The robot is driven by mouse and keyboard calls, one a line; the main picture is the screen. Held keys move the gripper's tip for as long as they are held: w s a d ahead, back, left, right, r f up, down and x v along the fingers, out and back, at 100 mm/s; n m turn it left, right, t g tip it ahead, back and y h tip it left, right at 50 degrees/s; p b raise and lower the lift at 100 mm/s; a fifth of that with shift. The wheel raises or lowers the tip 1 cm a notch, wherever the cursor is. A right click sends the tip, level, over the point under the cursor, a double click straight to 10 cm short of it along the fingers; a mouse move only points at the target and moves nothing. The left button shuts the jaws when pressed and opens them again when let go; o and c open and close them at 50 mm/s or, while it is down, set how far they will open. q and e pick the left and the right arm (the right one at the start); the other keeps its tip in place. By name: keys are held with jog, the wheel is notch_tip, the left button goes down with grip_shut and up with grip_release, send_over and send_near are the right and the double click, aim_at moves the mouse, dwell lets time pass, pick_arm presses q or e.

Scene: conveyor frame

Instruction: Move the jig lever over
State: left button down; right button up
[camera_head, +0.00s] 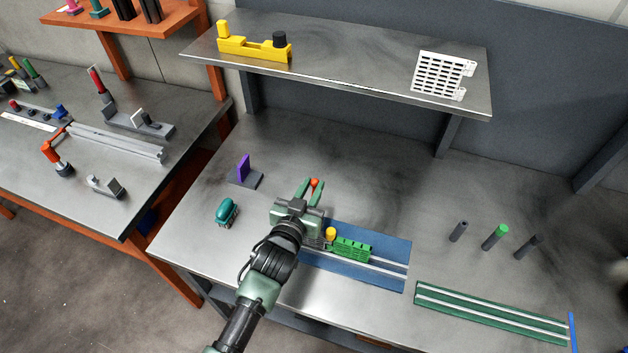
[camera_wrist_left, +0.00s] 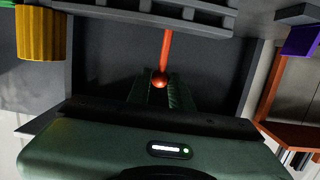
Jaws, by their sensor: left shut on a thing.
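The jig lever shows in the left wrist view as an orange rod (camera_wrist_left: 165,50) ending in a round ball knob (camera_wrist_left: 159,78). In the head view its orange knob (camera_head: 315,183) sits at the green fingertips. My left gripper (camera_head: 311,187) is shut on the lever, and in the left wrist view its fingers (camera_wrist_left: 159,92) lie on both sides of the knob. The lever's foot and much of the jig are hidden behind my gripper in the head view. A blue plate (camera_head: 388,280) with pale rails carries a green block (camera_head: 352,249) just right of the gripper. My right gripper is not in view.
A yellow cap (camera_head: 331,233) stands close beside the gripper. A purple upright plate (camera_head: 244,168) and a teal object (camera_head: 227,212) stand to the left. Several pegs, including a green one (camera_head: 495,237), and a green railed plate (camera_head: 490,312) are right. A shelf (camera_head: 350,60) overhangs the back.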

pick_arm(q)
jog(key=shift+s+r, duration=0.1)
dwell(0.3)
jog(key=shift+p+v, duration=0.8)
jog(key=shift+v, duration=0.3)
jog(key=shift+s+a, duration=0.1)
jog(key=shift+s, duration=0.2)
jog(key=shift+s+a, duration=0.1)
jog(key=shift+s, duration=0.1)
jog(key=shift+s+a+p, duration=0.15)
jog(key=shift+s+p, duration=0.25)
jog(key=shift+s, duration=0.2)
jog(key=c, duration=1.2)
grip_release()
